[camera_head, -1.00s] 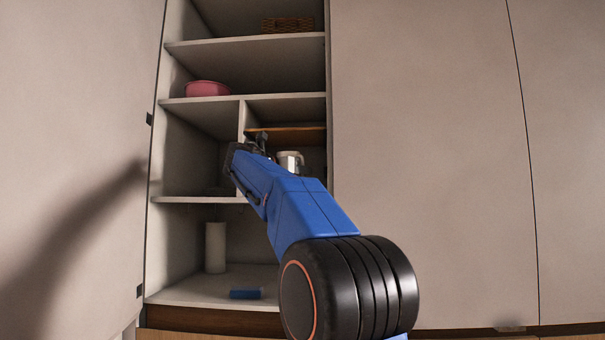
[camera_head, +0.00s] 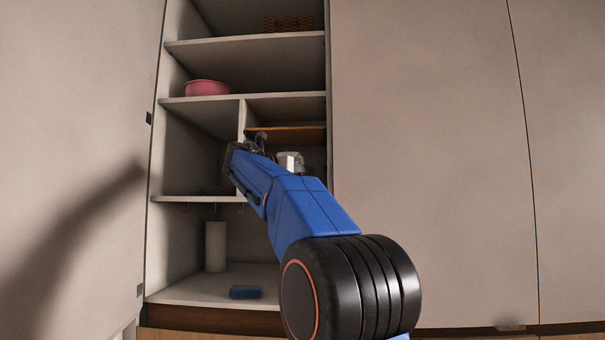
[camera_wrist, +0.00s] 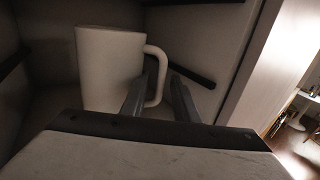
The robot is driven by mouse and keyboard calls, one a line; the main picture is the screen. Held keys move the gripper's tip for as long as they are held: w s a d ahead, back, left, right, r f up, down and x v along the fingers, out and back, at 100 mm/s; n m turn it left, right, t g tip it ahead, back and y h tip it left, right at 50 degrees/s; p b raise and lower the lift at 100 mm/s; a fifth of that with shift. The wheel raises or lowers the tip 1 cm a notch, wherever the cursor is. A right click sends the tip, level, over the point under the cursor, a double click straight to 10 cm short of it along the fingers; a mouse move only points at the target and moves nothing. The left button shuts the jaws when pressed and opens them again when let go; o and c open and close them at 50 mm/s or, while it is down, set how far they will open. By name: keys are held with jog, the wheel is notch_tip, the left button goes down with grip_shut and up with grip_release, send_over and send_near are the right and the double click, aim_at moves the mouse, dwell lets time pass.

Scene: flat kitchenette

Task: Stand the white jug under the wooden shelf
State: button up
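The white jug (camera_head: 284,157) is in the small right compartment of the cabinet, below the wooden shelf (camera_head: 290,135), partly hidden by my arm. In the wrist view the jug (camera_wrist: 105,65) looks upright, with its handle on the right. Its base is hidden behind my gripper's body. My gripper (camera_wrist: 159,97) has its two fingers apart, one on each side of the outer part of the handle, with a gap showing on the right.
A vertical divider (camera_head: 241,120) bounds the compartment on the left, and a tall closed door panel (camera_head: 430,150) is on the right. A pink bowl (camera_head: 207,88) and a basket (camera_head: 288,24) are higher up. A white roll (camera_head: 215,247) and a blue block (camera_head: 245,292) are below.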

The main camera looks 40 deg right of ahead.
jog(key=s+a, duration=0.1)
jog(key=a, duration=1)
jog(key=shift+s+a, duration=0.2)
jog(key=shift+a, duration=0.15)
jog(key=s+a+f+m+t+y, duration=0.1)
jog(key=s+a+f+m+y, duration=0.25)
jog(key=f, duration=0.75)
jog(key=s+a+f+m+t+y, duration=0.1)
jog(key=s+a+f+m+y, duration=0.25)
jog(key=f, duration=0.75)
jog(key=s+a+f+m+t+y, duration=0.1)
jog(key=s+a+f+y, duration=0.3)
jog(key=f, duration=0.7)
jog(key=s+a+f+m+y, duration=0.2)
jog(key=s+a+f, duration=0.3)
jog(key=f, duration=0.4)
jog(key=s+a+f+m+y, duration=0.2)
jog(key=s+a+f+m, duration=0.3)
jog(key=f, duration=0.5)
jog(key=s+a+f+m+y, duration=0.2)
jog(key=s+a+f+m, duration=0.2)
jog(key=f, duration=0.5)
jog(key=s+a, duration=0.2)
jog(key=a, duration=0.1)
jog(key=shift+s+a+f+y, duration=0.2)
jog(key=shift+s+a+y, duration=0.1)
jog(key=shift+y, duration=0.1)
